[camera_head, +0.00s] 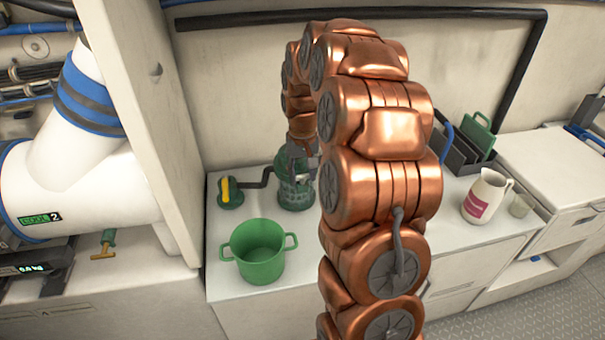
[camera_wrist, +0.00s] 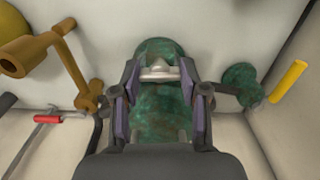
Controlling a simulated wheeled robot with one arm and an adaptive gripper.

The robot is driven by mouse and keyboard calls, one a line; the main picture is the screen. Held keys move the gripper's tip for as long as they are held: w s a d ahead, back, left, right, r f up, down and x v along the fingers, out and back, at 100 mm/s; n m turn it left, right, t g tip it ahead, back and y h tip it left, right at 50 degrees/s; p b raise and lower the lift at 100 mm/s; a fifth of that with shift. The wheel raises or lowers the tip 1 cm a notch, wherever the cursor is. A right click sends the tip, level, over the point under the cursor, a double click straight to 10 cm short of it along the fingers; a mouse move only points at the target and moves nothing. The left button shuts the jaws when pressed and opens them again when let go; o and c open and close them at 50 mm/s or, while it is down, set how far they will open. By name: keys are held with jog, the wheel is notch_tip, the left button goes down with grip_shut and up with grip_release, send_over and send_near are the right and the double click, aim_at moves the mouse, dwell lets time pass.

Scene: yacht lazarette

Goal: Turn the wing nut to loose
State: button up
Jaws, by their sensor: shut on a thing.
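The wing nut (camera_wrist: 158,72) is a pale metal piece on top of a green mottled strainer body (camera_wrist: 165,120) in the wrist view. My gripper (camera_wrist: 160,78) is shut on the wing nut, with one finger at each side of it. In the head view the green strainer (camera_head: 295,186) stands on the white counter, and my gripper (camera_head: 303,150) is above it, partly hidden by my copper arm. The wing nut cannot be made out in the head view.
A yellow-handled valve (camera_head: 226,190) joins the strainer by a dark pipe at left. A green pot (camera_head: 258,252) stands on the counter (camera_head: 222,267) in front. A jug (camera_head: 484,196), a glass (camera_head: 521,205) and a dark rack (camera_head: 462,152) are at right.

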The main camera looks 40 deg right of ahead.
aim_at(302, 175)
jog(key=n+b, duration=0.1)
jog(key=n, duration=0.3)
dwell(0.3)
jog(key=o, duration=1.1)
jog(key=shift+o, duration=0.2)
notch_tip(302, 175, up, 12)
